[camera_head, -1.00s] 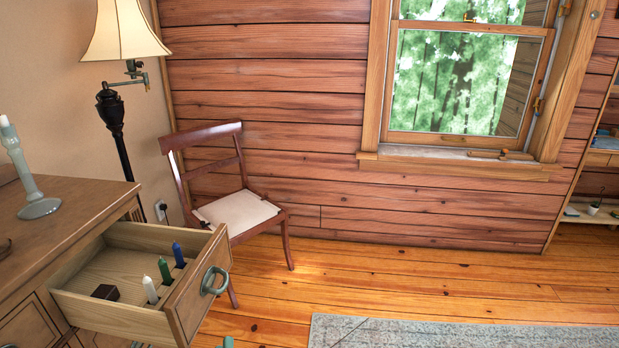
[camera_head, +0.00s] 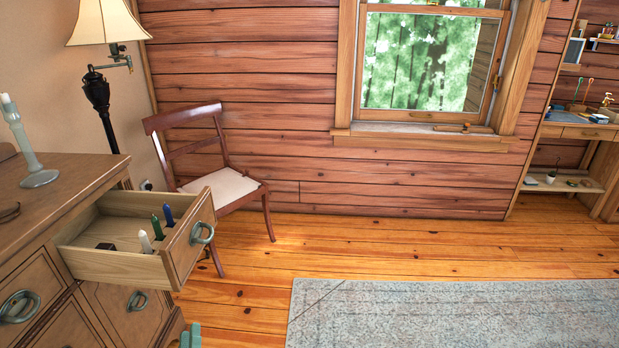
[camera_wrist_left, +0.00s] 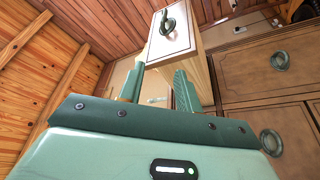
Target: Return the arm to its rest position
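My left gripper (camera_head: 190,337) shows only as green fingertips at the bottom edge of the head view, below the front of the open drawer (camera_head: 187,245). In the left wrist view its two green fingers (camera_wrist_left: 158,82) stand apart with nothing between them. That view also shows the drawer front with its ring handle (camera_wrist_left: 168,22) beyond the fingers. The gripper appears clear of the drawer. My right gripper is in neither view.
The drawer juts from the wooden dresser (camera_head: 50,235) and holds a white candle (camera_head: 145,241), a green candle, a blue candle and a small dark block (camera_head: 105,247). A chair (camera_head: 222,185) stands behind it. Open floor and a grey rug (camera_head: 450,310) lie to the right.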

